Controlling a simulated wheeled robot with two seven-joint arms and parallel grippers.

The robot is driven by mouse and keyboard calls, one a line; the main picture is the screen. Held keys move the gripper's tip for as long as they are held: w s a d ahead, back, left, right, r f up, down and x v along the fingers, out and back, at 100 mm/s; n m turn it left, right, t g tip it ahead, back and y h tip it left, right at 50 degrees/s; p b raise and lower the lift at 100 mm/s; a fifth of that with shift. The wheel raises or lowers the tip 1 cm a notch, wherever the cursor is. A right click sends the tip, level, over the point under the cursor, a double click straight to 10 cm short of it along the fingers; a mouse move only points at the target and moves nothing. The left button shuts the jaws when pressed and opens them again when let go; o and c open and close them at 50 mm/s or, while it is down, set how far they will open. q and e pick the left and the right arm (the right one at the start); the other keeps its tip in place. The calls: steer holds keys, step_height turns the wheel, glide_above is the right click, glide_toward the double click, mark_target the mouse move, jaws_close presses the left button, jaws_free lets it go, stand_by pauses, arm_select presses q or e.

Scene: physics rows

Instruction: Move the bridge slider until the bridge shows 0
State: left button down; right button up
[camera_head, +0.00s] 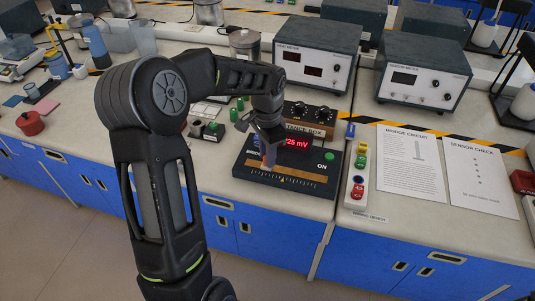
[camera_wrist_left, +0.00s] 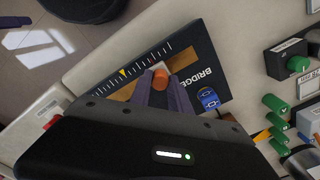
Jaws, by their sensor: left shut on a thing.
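The bridge (camera_head: 240,178) is a dark box on the near bench, with a red display (camera_head: 297,143) that seems to end in "25 mV"; its first characters are partly hidden by my gripper. A green lamp beside "ON" shows at its right. A wooden strip and white scale run along its front, with a yellow triangle mark (camera_head: 282,180). My left gripper (camera_head: 267,148) is shut on the orange slider knob (camera_wrist_left: 160,79), left of the yellow mark in the head view. The wrist view shows the knob between the fingertips, and the yellow mark (camera_wrist_left: 123,72) apart from it. My right gripper is not in view.
A resistance box (camera_head: 310,117) stands just behind the bridge. A strip of coloured buttons (camera_head: 357,175) and paper sheets (camera_head: 411,163) lie to its right. Two meters (camera_head: 315,57) stand behind. A red pot (camera_head: 30,123) is far left.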

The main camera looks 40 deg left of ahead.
arm_select(q)
steer(key=shift+w+d, duration=0.1)
stand_by(0.5)
steer(key=d, duration=0.1)
steer(key=w+d, duration=0.1)
steer(key=d, duration=0.1)
steer(key=shift+d, duration=0.15)
steer(key=c, duration=1.2)
jaws_free()
step_height(320, 180, up, 8)
steer(key=shift+b, duration=0.45)
